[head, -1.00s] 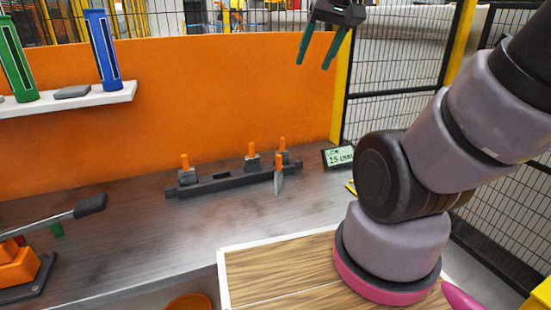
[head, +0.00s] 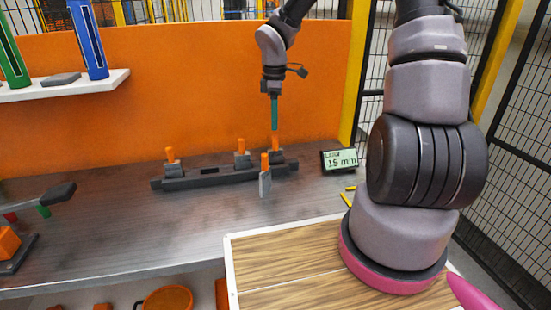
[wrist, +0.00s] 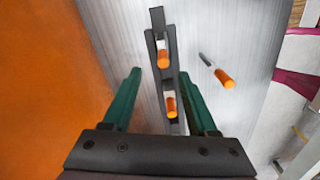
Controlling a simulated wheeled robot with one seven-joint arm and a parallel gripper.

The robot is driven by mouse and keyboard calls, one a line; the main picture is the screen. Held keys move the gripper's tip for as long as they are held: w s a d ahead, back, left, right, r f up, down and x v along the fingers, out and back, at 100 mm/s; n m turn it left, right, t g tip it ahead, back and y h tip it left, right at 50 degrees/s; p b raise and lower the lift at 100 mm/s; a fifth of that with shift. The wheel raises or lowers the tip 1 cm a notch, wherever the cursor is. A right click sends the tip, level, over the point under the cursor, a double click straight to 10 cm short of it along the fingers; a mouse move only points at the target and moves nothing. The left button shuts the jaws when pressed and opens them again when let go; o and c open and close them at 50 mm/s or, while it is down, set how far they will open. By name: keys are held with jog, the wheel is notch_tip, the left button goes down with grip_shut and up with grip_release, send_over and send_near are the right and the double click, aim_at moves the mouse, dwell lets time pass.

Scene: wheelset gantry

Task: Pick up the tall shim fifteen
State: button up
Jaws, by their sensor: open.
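Several grey shims with orange handles are in the head view. A left shim (head: 172,161), a middle shim (head: 242,156) and a right shim (head: 277,151) stand along a dark rack (head: 210,181). A taller-looking shim (head: 265,182) with a long grey plate stands just in front of the rack; it also shows in the wrist view (wrist: 222,76). I cannot read which is fifteen. My gripper (head: 275,128) points down above the right shim. In the wrist view my open gripper (wrist: 160,98) has its green fingers on either side of the rack, the right shim's handle (wrist: 171,106) between them.
A small display (head: 340,159) reading 15 mm stands right of the rack. An orange panel (head: 200,90) rises close behind, with a white shelf (head: 60,92) at left. A lever tool (head: 55,195) sits at the left.

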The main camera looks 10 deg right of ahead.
send_over(275, 149)
jog(key=w, duration=0.1)
notch_tip(275, 149, down, 5)
jog(key=shift+w+d, duration=0.1)
jog(key=shift+w, duration=0.05)
jog(key=f, duration=0.5)
jog(key=shift+s+f, duration=0.2)
jog(key=shift+f, duration=0.1)
jog(key=shift+d, duration=0.1)
grip_shut()
